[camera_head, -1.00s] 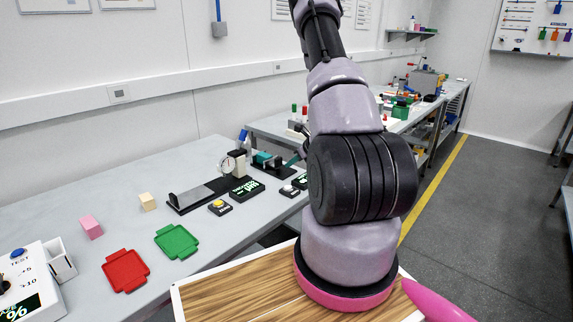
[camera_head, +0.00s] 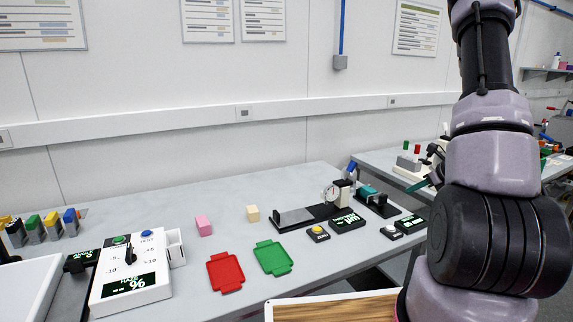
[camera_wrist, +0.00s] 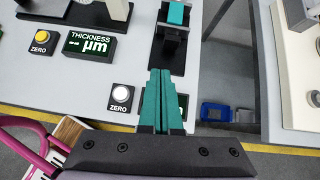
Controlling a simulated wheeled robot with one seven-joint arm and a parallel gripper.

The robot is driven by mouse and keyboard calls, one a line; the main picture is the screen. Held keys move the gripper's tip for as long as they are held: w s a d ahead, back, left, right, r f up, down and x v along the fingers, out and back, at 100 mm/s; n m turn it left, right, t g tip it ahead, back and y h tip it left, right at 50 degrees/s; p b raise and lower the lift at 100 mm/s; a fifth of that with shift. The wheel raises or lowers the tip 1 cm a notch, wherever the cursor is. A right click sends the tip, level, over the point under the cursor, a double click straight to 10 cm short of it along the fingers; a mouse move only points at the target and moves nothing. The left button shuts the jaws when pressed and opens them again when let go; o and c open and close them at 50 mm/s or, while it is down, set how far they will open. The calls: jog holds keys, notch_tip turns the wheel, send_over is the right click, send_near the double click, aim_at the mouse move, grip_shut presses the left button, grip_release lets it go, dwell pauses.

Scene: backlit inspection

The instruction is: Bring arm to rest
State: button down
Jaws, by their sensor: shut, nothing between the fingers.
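My arm (camera_head: 490,160) stands upright at the right of the head view, bent, with its upper end out of the frame. My gripper (camera_wrist: 160,100) shows in the wrist view with its two teal fingers pressed together and nothing between them. It points over the grey bench near the white round button box (camera_wrist: 121,97) and the thickness display (camera_wrist: 89,45). In the head view its teal fingers (camera_head: 429,182) stick out to the left from behind the arm. The rest of the gripper is hidden there.
On the bench (camera_head: 150,222) are a red tray (camera_head: 225,272), a green tray (camera_head: 272,258), a pink block (camera_head: 204,226), a beige block (camera_head: 253,214), a gauge stand (camera_head: 308,216) and a haze meter (camera_head: 130,275). A second bench stands at the right.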

jog(key=s+a+r+n+g+y, duration=0.1)
jog(key=s+a+r+n+y, duration=0.15)
jog(key=a+r+n, duration=0.6)
jog(key=s+a+r+n+g+y, duration=0.15)
jog(key=s+a+r+n, duration=0.3)
jog(key=a+r, duration=0.7)
jog(key=s+a+r+n+h, duration=0.2)
jog(key=s+r+n, duration=0.3)
jog(key=s+n, duration=0.2)
jog(key=s+a+r+n+t+h, duration=0.1)
jog(key=s+r+n+h, duration=0.2)
jog(key=s+r+n, duration=0.3)
jog(key=shift+s+a+r+n+h, duration=0.15)
jog(key=shift+s+a+n+h, duration=0.2)
jog(key=shift+s, duration=0.85)
